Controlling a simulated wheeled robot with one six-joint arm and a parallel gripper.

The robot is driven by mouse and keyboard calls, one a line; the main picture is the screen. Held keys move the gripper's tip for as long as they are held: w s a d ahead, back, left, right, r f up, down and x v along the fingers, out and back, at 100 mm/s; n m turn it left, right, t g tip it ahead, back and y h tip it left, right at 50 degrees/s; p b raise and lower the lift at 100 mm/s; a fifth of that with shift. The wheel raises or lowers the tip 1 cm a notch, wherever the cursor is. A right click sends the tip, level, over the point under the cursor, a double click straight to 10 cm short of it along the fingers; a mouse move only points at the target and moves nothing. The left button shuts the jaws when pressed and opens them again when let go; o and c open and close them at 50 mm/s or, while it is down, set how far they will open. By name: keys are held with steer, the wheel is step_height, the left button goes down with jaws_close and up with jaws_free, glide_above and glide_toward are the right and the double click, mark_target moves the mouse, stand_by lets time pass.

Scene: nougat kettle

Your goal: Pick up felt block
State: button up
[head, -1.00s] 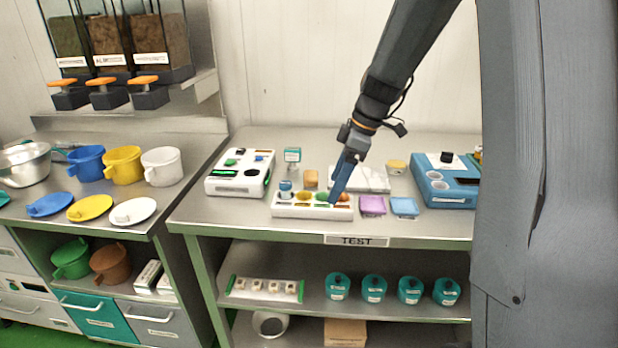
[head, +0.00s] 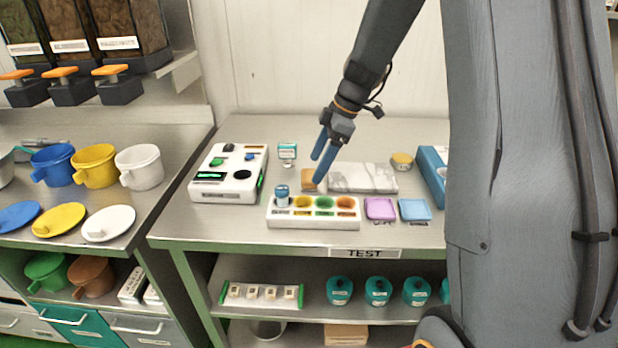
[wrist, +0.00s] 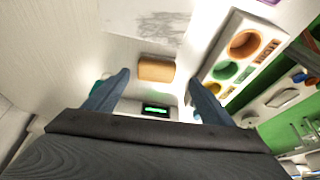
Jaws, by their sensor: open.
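The felt block appears to be the small tan-orange block (head: 308,181) on the bench top, behind the white tray of coloured cups and left of the marbled slab. The block also shows in the wrist view (wrist: 156,69), upper middle, ahead of the fingers and between their lines. My gripper (head: 317,167) is open, with its two blue fingers apart and pointing down at the block's right side in the head view. In the wrist view my gripper (wrist: 160,77) has nothing between its fingers. Whether a finger touches the block I cannot tell.
The marbled slab (head: 365,178) lies to the right. A white device (head: 228,172) stands left, and a green-labelled small stand (head: 287,153) behind.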

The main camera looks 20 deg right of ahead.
mark_target(311, 174)
steer(key=shift+w+p+x, duration=0.2)
steer(key=shift+p+x, duration=0.3)
steer(key=shift+x, duration=0.65)
steer(key=shift+w+p+x, duration=0.15)
steer(key=shift+p+x, duration=0.3)
steer(key=shift+x, duration=0.75)
steer(key=c, duration=1.2)
steer(key=shift+o, duration=0.2)
step_height(311, 174, up, 10)
steer(key=b, duration=0.2)
steer(key=shift+b, duration=0.35)
steer(key=o, duration=0.4)
steer(key=shift+c, duration=1.5)
